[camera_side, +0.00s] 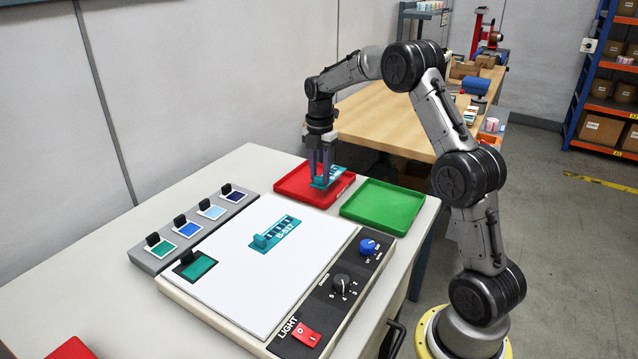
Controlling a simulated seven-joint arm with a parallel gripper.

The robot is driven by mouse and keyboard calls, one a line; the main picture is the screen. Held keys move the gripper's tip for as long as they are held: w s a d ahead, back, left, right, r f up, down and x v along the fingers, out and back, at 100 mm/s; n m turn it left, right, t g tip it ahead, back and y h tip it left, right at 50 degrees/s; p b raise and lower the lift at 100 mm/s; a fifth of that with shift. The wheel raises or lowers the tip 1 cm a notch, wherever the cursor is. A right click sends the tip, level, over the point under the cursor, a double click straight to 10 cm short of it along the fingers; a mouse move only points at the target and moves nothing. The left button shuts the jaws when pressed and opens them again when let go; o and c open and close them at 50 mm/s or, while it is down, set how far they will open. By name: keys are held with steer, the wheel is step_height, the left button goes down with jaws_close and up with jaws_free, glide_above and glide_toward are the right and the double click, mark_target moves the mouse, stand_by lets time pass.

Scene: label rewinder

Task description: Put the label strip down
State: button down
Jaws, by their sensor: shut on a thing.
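My gripper (321,178) points down over the red tray (290,187) and is shut on a teal label strip (332,176). The strip is low, within the tray's outline; I cannot tell whether it touches the tray floor. The fingers hide part of it. Another teal strip (285,235), marked B-517, lies on the white panel (235,275) of the light box. A green tray (385,206), empty, stands just right of the red tray.
A grey rack with several colour swatches (211,211) lies along the panel's left edge. The light box has a blue knob (368,246), a black dial (342,284) and a red switch (306,334). A red object (70,350) sits at the lower left. A wooden bench (385,115) stands behind.

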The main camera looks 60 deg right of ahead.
mark_target(319, 183)
steer(key=shift+w+d+f, duration=0.1)
steer(key=shift+f, duration=0.8)
steer(key=shift+w+d+f, duration=0.1)
steer(key=shift+f, duration=0.8)
steer(key=shift+a+f, duration=0.1)
steer(key=shift+f, duration=0.1)
steer(key=c, duration=0.6)
jaws_free()
steer(key=shift+r, duration=0.1)
